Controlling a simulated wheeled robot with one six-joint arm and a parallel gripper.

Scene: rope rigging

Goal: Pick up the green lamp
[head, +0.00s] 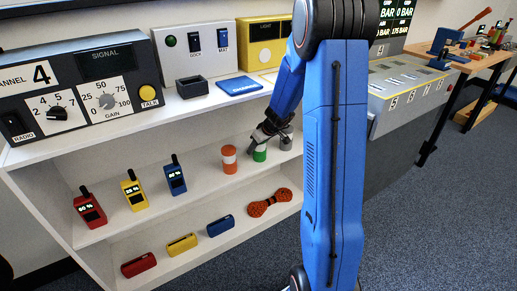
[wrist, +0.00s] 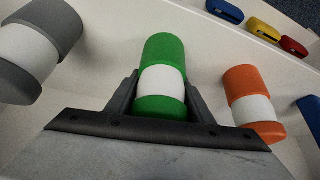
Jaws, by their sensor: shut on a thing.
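The green lamp (wrist: 164,50) is a cylinder with green ends and a white middle band. In the wrist view it sits between my gripper's two fingers (wrist: 160,92), which are shut on it. In the head view my gripper (head: 268,134) reaches to the middle shelf, and the green lamp (head: 260,153) shows just below it, partly hidden by the gripper. I cannot tell whether the lamp still touches the shelf.
An orange lamp (head: 229,159) stands close on the left and a grey one (head: 286,141) on the right. Red, yellow and blue radios (head: 175,179) stand further left.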

